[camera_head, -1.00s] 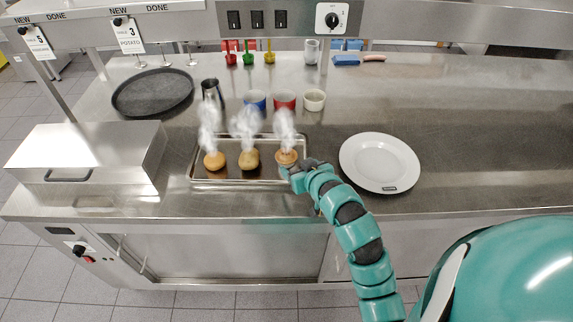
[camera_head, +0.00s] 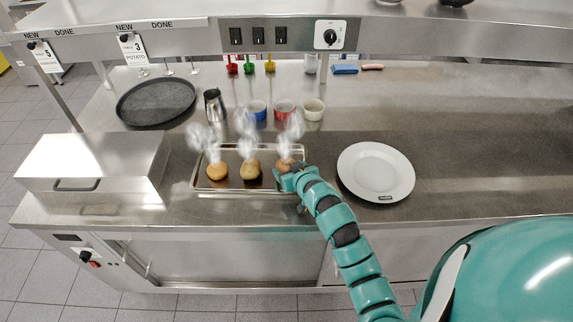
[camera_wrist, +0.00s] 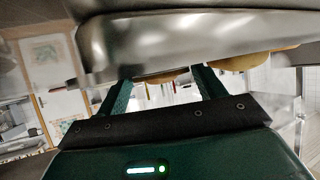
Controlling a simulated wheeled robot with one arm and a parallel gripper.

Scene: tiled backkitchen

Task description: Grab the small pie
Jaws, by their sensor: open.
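Three small golden-brown steaming items lie in a row on a shallow metal tray (camera_head: 212,188). The left one (camera_head: 217,171) is round, and the middle one (camera_head: 250,169) is round and more yellow. The right one (camera_head: 284,164), which looks most like the small pie, is partly hidden by my gripper (camera_head: 286,179) at the tray's near right corner. In the wrist view my gripper (camera_wrist: 163,80) is open, its two fingers spread with nothing clearly held between them. The metal tray's wall (camera_wrist: 170,40) fills the top there, with golden edges of items (camera_wrist: 240,62) showing beside it.
A white plate (camera_head: 376,172) lies right of the tray. A metal lidded box (camera_head: 90,165) stands left. Behind are a dark round tray (camera_head: 156,101), a metal jug (camera_head: 214,104) and blue, red and white cups (camera_head: 314,109). The counter's far right is clear.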

